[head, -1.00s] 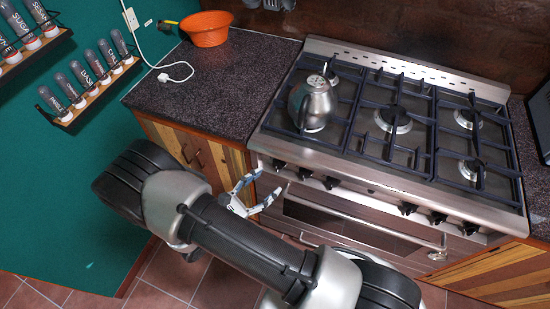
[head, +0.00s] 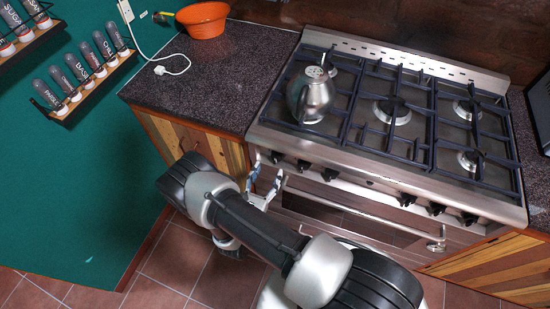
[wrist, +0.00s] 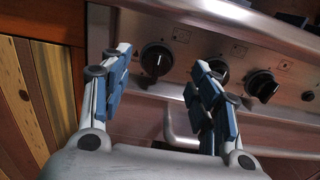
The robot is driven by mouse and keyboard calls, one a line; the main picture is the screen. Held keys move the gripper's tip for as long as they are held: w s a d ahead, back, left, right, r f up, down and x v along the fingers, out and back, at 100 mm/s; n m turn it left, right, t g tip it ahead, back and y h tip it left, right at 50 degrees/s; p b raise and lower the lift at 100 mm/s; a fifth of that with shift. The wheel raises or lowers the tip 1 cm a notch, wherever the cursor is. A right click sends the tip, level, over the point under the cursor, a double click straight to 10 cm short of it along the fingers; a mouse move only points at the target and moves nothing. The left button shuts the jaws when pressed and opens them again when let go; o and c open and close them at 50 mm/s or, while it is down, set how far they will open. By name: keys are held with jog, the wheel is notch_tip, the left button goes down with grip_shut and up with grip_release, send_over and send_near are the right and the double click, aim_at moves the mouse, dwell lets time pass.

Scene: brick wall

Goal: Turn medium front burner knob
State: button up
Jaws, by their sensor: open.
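The stove's front panel holds a row of black knobs. In the wrist view, the leftmost knob (wrist: 157,58) shows between the fingers of my gripper (wrist: 161,66). A second knob (wrist: 217,70) is partly hidden behind the right finger, and a third knob (wrist: 262,84) is further right. In the head view, my open, empty gripper (head: 268,187) is at the panel's left end, just below the leftmost knob (head: 277,157). I cannot tell whether it touches the panel. The markings are too small to tell which knob is the medium front burner's.
The oven handle (head: 350,214) runs below the knobs, close to my gripper. A metal kettle (head: 312,94) stands on the left burners of the stove. Wooden cabinets (head: 185,140) are left of the stove. An orange bowl (head: 204,21) sits on the counter.

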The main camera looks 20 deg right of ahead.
aim_at(275, 159)
jog(key=b+x, duration=0.1)
jog(key=x, duration=0.6)
jog(key=shift+w+d, duration=0.15)
jog(key=shift+w, duration=0.05)
jog(key=shift+c, duration=0.2)
jog(key=c, duration=1)
